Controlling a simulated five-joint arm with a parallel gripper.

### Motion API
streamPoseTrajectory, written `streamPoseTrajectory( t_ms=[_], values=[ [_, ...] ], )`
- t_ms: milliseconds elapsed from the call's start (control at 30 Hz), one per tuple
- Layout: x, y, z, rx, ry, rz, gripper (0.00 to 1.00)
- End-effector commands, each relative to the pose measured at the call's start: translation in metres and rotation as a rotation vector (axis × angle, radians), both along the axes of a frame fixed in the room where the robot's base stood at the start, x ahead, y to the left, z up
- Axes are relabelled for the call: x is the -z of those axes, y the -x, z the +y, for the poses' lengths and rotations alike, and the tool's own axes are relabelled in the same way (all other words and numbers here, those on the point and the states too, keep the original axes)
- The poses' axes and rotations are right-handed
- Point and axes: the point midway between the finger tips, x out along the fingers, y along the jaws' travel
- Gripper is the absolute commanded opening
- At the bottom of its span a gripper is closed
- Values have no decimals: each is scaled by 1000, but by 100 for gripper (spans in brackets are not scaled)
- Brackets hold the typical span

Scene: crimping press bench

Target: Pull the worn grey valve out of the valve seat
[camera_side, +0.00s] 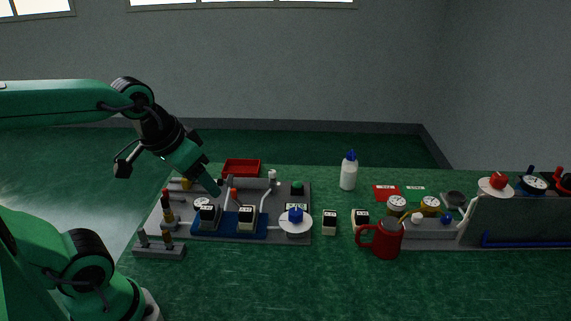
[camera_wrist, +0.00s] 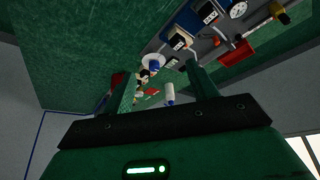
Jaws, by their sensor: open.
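Two black-topped, labelled blocks stand on a blue base (camera_side: 228,231) on the left grey plate. The left block (camera_side: 209,224) looks greyer and the right block (camera_side: 247,225) creamier. I take the greyer one as the worn valve and the blue base as its seat, but cannot be sure. Both also show at the top of the wrist view, the greyer one (camera_wrist: 208,13) nearer the gauge and the creamier one (camera_wrist: 179,41) lower. My gripper (camera_side: 216,189) is above and behind the blocks, apart from them. In the wrist view its green fingers (camera_wrist: 162,90) are spread and empty.
A disc with a blue knob (camera_side: 296,222) stands right of the blocks. Upright orange-topped parts (camera_side: 167,212) are on the left. Similar loose blocks (camera_side: 329,224), a red mug (camera_side: 386,240) and a white bottle (camera_side: 348,175) stand farther right. A red tray (camera_side: 241,168) is behind. The front bench is clear.

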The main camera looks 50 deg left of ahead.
Motion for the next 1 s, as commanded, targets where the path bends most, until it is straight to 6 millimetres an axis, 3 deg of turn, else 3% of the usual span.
streamPoseTrajectory(
  t_ms=[500,1000],
  values=[
    [49,-46,60,-342,81,215,58],
    [114,-64,123,-649,162,390,58]
  ],
)
